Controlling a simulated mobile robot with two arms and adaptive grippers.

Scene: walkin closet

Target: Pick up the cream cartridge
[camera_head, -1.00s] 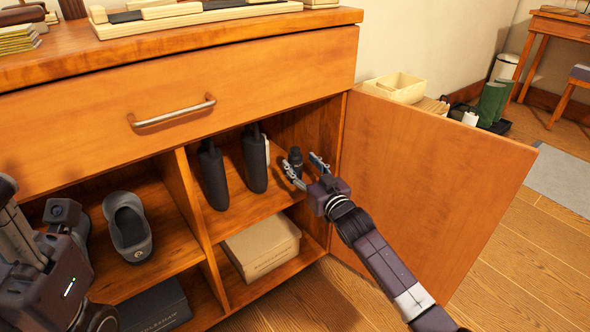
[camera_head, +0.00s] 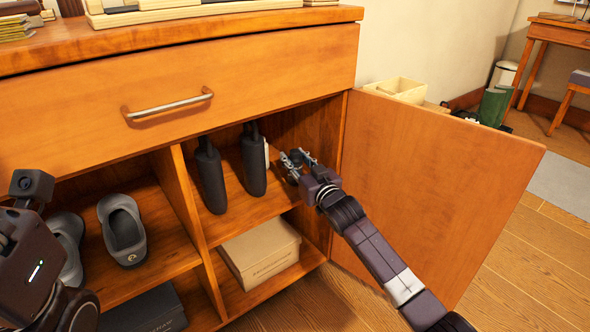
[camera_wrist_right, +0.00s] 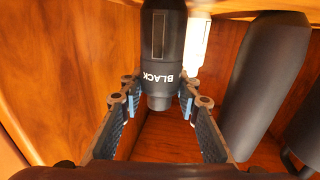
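The cartridge (camera_wrist_right: 162,50) is a dark cylinder with the upside-down word BLACK in the right wrist view. It stands in the upper right compartment of the cabinet; in the head view it is mostly hidden by my right gripper (camera_head: 299,160). In the right wrist view, the fingers of this gripper (camera_wrist_right: 159,88) are apart, one on each side of the cartridge's narrower end, with small gaps showing. A pale cream-coloured item (camera_wrist_right: 197,45) is partly hidden behind the cartridge. My left arm is at the left edge of the head view; its fingers do not show.
Tall dark boot-like forms (camera_head: 254,163) stand left of my right gripper. The open cabinet door (camera_head: 430,185) is close to the right of my right arm. A cardboard box (camera_head: 260,254) sits on the shelf below; grey shoes (camera_head: 123,230) are in the left compartment.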

